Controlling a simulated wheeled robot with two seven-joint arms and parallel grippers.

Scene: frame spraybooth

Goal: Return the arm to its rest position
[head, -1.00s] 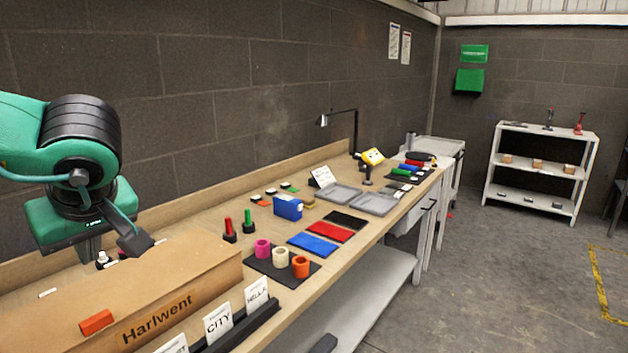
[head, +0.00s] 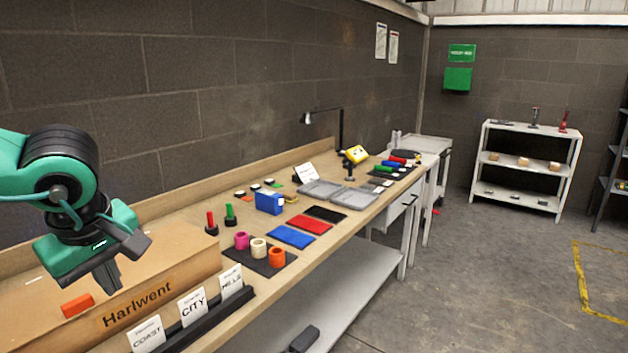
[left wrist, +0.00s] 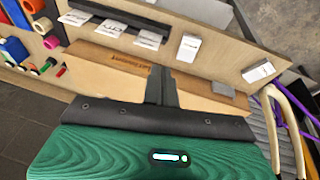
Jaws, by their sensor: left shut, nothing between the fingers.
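My left gripper (head: 108,280) is green and black and hangs over the cardboard box marked "Harlwent" (head: 165,268) at the left of the bench. Its fingers point down and are shut with nothing between them. In the left wrist view the shut fingers (left wrist: 161,88) show in front of the same box (left wrist: 108,58). My right gripper is not in view.
Cards marked Coast, City and Mills (head: 193,307) stand in a black holder at the bench's front edge. Behind are coloured rolls (head: 259,248) on a dark mat, red and green handled tools, a blue box (head: 270,202) and grey trays (head: 353,197). Open floor lies right.

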